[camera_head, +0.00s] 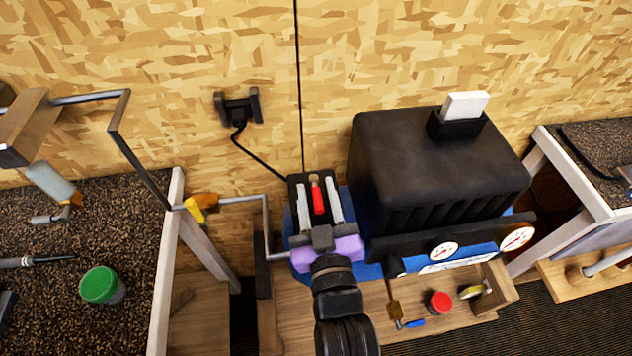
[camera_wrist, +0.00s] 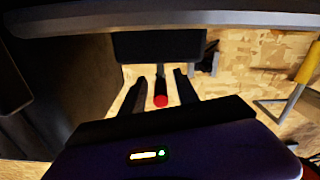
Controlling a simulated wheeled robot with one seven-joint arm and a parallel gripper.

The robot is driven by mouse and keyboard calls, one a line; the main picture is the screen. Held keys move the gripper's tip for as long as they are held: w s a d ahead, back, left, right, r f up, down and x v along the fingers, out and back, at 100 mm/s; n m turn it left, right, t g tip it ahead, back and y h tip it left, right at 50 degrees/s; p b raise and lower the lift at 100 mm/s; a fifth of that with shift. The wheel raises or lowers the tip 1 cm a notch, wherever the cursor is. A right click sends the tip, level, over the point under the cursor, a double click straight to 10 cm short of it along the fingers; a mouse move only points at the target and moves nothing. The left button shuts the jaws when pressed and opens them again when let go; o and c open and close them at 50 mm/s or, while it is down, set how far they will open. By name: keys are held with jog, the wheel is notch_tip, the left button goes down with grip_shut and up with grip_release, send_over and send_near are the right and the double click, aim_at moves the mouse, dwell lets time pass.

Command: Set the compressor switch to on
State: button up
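The compressor has a black ribbed housing (camera_head: 435,160) over a blue tank, with two round gauges in front. At its left is a black switch box (camera_wrist: 160,46) with a red-tipped lever (camera_head: 318,198), which also shows in the wrist view (camera_wrist: 160,98); I take this lever as the switch. My gripper (camera_head: 315,184) is open, with one finger on each side of the lever. In the wrist view the gripper (camera_wrist: 160,76) shows gaps between both fingers and the lever. I cannot tell whether the lever is at on or off.
A black cord runs from a wall outlet (camera_head: 238,108) to the switch box. A bent metal pipe (camera_head: 265,225) stands close left of my gripper. A white block (camera_head: 465,104) sits on the housing. A red-capped jar (camera_head: 440,303) is on the lower shelf. Carpeted benches flank both sides.

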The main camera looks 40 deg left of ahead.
jog(key=shift+x, duration=0.85)
grip_shut()
jog(key=shift+s, duration=0.1)
dwell(0.7)
